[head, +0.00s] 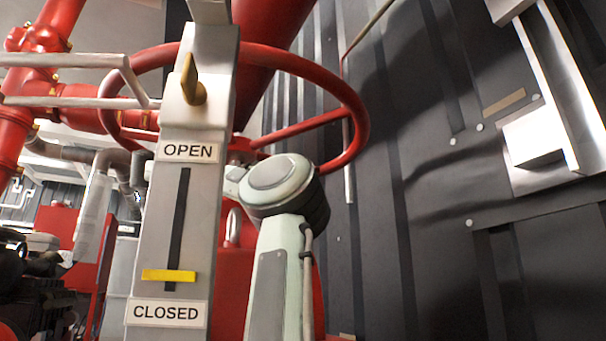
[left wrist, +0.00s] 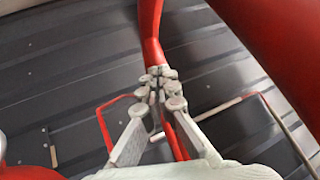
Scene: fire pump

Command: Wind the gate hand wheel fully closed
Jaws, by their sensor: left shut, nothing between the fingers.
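The red hand wheel (head: 362,120) spans the upper middle of the head view, behind the grey indicator post (head: 150,225). A yellow pointer (head: 168,276) on the post's dark slot sits low, just above the CLOSED label (head: 167,313) and far below the OPEN label (head: 188,152). In the left wrist view, my left gripper (left wrist: 161,75) has its fingers together, with nothing held. A red bar (left wrist: 150,25), probably part of the wheel, runs up from beyond the fingertips; I cannot tell whether they touch. My left gripper's fingers are not visible in the head view. My right gripper is not in view.
A pale arm link of mine stands right of the post, below the wheel. Red pipes (head: 75,95) and pale rails fill the left. A dark ribbed wall (head: 430,200) with a metal bracket (head: 550,120) is at right. A thick red pipe (left wrist: 270,45) crosses the left wrist view.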

